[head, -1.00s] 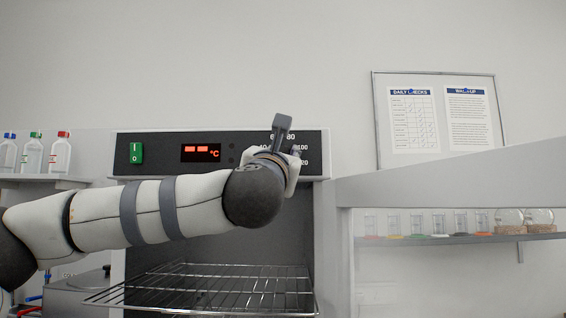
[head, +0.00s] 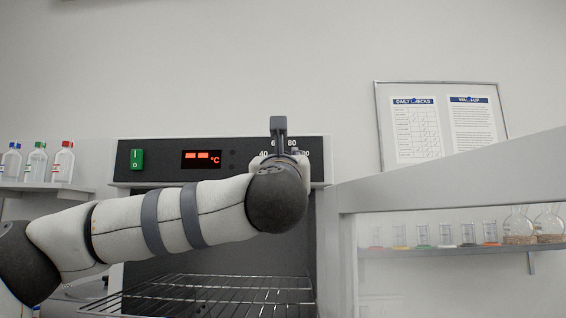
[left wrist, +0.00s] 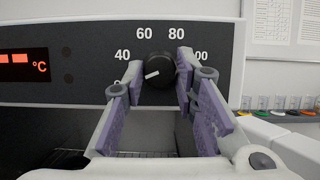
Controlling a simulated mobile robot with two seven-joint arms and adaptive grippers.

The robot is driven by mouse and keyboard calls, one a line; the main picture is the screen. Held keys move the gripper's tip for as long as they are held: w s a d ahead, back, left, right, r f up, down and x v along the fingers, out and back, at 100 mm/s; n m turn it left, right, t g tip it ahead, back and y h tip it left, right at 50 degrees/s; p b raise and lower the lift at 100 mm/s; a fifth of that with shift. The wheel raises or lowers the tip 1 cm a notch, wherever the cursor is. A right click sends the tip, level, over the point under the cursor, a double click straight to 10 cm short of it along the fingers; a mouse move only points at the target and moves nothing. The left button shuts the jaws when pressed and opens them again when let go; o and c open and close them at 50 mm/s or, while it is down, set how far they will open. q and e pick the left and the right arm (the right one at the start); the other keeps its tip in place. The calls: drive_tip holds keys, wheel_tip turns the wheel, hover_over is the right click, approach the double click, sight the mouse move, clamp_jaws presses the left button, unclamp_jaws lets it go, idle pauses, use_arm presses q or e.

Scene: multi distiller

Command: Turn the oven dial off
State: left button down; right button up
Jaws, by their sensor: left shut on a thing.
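The oven dial (left wrist: 158,69) is a round black knob on the dark control panel. Its white mark points left and slightly down, below the 40. The numbers 40, 60, 80 and a partly covered 100 stand around it. My left gripper (left wrist: 160,66) is shut on the dial, with a purple-padded finger at each side of it. In the head view my left gripper (head: 279,158) and wrist hide the dial. The oven (head: 222,176) has a red display (head: 202,159) showing dashes and °C, and a green switch (head: 137,159). My right gripper is out of view.
A wire rack (head: 215,295) sticks out below the panel, under my left arm. A slanted grey hood (head: 450,180) stands close on the right, with glassware on a shelf (head: 460,249) behind it. Capped bottles (head: 38,162) stand on a shelf at left.

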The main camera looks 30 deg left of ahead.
use_arm(q)
drive_tip(key=c, duration=1.3)
unclamp_jaws()
drive_tip(key=v, duration=1.2)
